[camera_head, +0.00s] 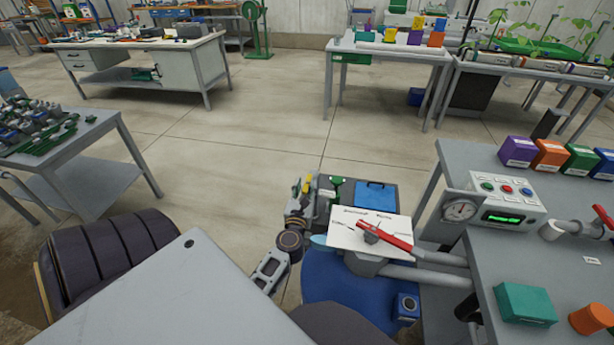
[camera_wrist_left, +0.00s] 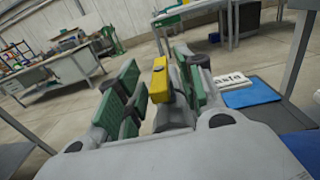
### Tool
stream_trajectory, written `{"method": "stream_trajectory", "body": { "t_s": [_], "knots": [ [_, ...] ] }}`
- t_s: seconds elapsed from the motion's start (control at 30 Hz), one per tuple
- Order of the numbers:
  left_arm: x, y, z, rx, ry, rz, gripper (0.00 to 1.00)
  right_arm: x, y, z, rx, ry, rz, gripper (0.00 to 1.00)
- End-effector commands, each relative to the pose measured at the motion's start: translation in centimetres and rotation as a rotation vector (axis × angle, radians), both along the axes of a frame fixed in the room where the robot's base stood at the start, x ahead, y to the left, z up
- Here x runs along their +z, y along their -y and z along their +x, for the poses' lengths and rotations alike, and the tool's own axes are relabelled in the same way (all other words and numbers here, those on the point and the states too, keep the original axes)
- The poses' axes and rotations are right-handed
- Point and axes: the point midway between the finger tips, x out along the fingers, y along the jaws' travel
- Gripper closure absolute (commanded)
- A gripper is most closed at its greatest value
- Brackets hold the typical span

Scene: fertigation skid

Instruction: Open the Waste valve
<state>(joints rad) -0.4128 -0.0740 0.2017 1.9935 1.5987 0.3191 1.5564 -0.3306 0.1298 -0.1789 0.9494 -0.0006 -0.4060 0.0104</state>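A valve with a red lever (camera_head: 384,236) sits at the near end of a grey pipe, over a white label plate (camera_head: 345,232). The lever lies slantwise across the plate. My left gripper (camera_head: 310,196) is just left of the plate, apart from the red lever. In the left wrist view its green-padded fingers (camera_wrist_left: 155,88) stand apart. A yellow block (camera_wrist_left: 160,80) shows between them; I cannot tell whether it belongs to the gripper. My right gripper is not in view.
A grey bench (camera_head: 480,165) on the right carries a control box (camera_head: 507,193), a gauge (camera_head: 460,210), a second red-handled valve (camera_head: 580,227) and coloured boxes. A blue tank (camera_head: 345,285) stands below the red lever. Open floor (camera_head: 240,150) lies beyond my left gripper.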

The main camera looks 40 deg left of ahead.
Motion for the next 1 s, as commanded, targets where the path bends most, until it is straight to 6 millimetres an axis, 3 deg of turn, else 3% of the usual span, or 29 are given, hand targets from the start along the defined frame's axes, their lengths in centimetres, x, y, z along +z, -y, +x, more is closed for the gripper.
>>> {"method": "stream_trajectory", "body": {
  "t_s": [0.6,1.0],
  "knots": [
    [0.0,2.8,-4.8,0.0,-0.002,0.001,0.62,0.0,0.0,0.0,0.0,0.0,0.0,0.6],
    [0.1,3.7,-6.3,0.001,0.001,0.001,0.62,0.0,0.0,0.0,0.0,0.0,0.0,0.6]
  ]
}}
